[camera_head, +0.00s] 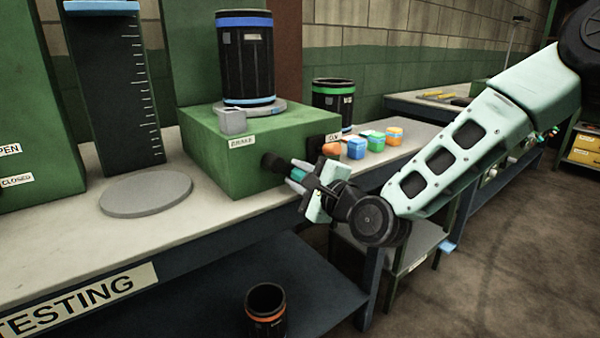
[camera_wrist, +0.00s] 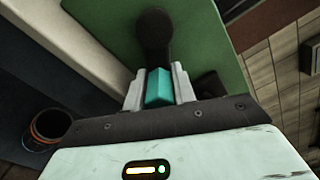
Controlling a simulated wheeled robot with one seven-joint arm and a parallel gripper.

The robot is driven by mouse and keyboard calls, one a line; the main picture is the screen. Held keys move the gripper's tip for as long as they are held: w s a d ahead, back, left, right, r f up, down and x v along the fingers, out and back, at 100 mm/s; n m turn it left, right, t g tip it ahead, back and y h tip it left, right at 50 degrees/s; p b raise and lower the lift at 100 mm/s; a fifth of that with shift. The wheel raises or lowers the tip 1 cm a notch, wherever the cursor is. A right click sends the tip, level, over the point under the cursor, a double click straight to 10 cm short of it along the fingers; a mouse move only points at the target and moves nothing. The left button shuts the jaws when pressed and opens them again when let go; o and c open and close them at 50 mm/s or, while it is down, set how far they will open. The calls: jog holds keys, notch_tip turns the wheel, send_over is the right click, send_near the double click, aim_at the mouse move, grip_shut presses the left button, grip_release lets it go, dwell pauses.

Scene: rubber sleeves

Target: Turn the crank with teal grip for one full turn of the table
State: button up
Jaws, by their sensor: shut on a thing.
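The crank (camera_head: 272,161) is a black arm on the front of a green box (camera_head: 215,165); it also shows in the wrist view (camera_wrist: 153,38). Its teal grip (camera_wrist: 159,88) sits between the fingers of my gripper (camera_wrist: 159,90), which is shut on it. In the head view my gripper (camera_head: 301,176) is at the box's front face, and a bit of teal shows between the fingers. On top of the box, a black sleeve with blue bands (camera_head: 245,58) stands upright on a round grey table (camera_head: 262,110).
A small grey block (camera_head: 232,121) sits at the box's top edge. Coloured blocks (camera_head: 357,148) and a green-rimmed sleeve (camera_head: 333,100) stand right of the box. A grey disc (camera_head: 146,194) lies left on the bench. An orange-banded sleeve (camera_head: 266,308) stands on the lower shelf.

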jog(key=shift+s+f, duration=0.1)
jog(key=shift+f, duration=0.15)
jog(key=o, duration=1)
jog(key=shift+c, duration=0.2)
jog(key=shift+r, duration=0.1)
jog(key=p+v, duration=1.7)
jog(key=p, duration=0.2)
